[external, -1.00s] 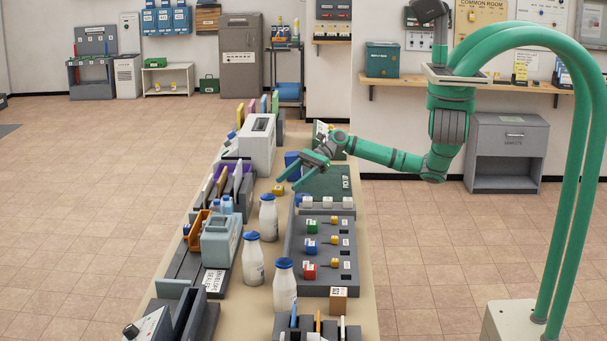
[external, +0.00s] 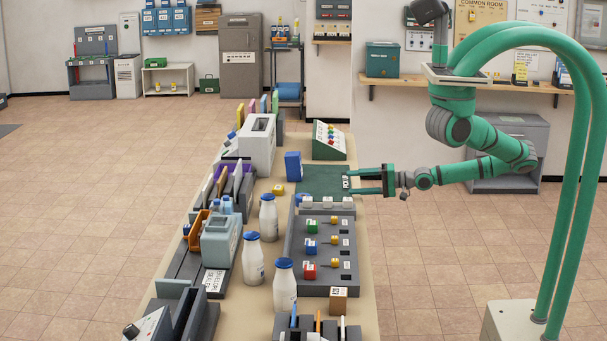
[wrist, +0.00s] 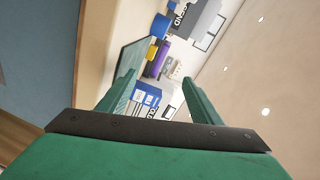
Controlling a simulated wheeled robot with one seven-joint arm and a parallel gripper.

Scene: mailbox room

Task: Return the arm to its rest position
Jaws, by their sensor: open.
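My gripper (external: 368,182) is at the right edge of the long table, above the right part of a dark green mat (external: 315,178). Its two green fingers point left and are spread apart, with nothing between them. The arm behind it is folded, with its elbow out to the right over the floor. In the wrist view the fingers (wrist: 152,98) are apart, and the view is tilted, with a blue labelled box (wrist: 147,96) beyond them.
A blue box (external: 293,165) stands at the mat's left edge. A green sloped panel (external: 329,142) is behind the mat. A grey tray (external: 321,270) with coloured blocks and several milk bottles (external: 268,220) stand nearer.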

